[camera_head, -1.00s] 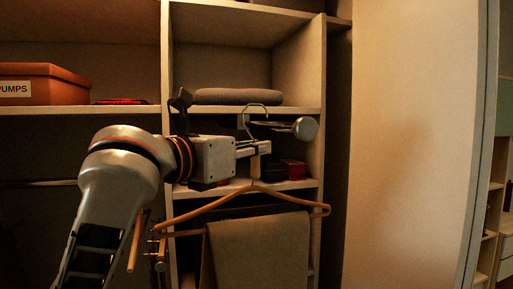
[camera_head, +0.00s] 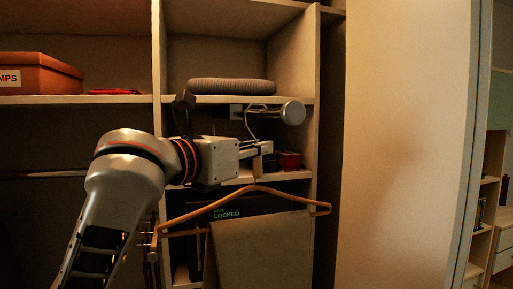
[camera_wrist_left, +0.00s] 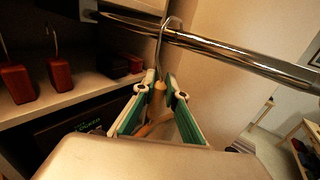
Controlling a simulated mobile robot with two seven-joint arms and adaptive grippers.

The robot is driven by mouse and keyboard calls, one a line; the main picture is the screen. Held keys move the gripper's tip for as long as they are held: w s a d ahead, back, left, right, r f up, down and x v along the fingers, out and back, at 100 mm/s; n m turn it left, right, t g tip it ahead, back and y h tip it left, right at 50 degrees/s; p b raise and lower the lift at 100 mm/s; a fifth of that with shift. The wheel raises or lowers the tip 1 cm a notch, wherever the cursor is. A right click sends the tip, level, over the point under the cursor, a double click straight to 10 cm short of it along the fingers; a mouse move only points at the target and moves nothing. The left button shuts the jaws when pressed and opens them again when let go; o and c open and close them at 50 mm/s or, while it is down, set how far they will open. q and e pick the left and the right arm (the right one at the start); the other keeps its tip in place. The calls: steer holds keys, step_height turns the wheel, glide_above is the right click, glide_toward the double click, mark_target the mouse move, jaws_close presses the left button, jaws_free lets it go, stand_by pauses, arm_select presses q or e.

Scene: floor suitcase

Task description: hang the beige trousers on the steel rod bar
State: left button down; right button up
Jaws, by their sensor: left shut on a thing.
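The beige trousers (camera_head: 262,248) hang folded over the lower bar of a wooden hanger (camera_head: 235,199). My left gripper (camera_head: 262,149) is shut on the hanger's neck, just below its wire hook. The steel rod bar (camera_head: 293,113) shows almost end-on under the shelf in the head view. In the left wrist view, the rod (camera_wrist_left: 240,58) runs across the top, and the hook (camera_wrist_left: 163,42) rises from the gripper (camera_wrist_left: 158,88) to rod height and curls at it. Whether the hook rests on the rod I cannot tell. My right gripper is not in view.
A grey folded item (camera_head: 232,86) lies on the shelf above the rod. Red boxes (camera_head: 288,160) stand on the shelf behind the gripper. A dark safe reading "LOCKED" (camera_head: 227,215) sits behind the trousers. An orange box (camera_head: 38,74) is at the left. A pale panel (camera_head: 405,140) stands to the right.

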arm_select(q)
steer(key=shift+f, duration=0.2)
stand_by(0.5)
steer(key=c, duration=2)
jaws_free()
steer(key=shift+o, duration=0.2)
steer(key=shift+f, duration=0.15)
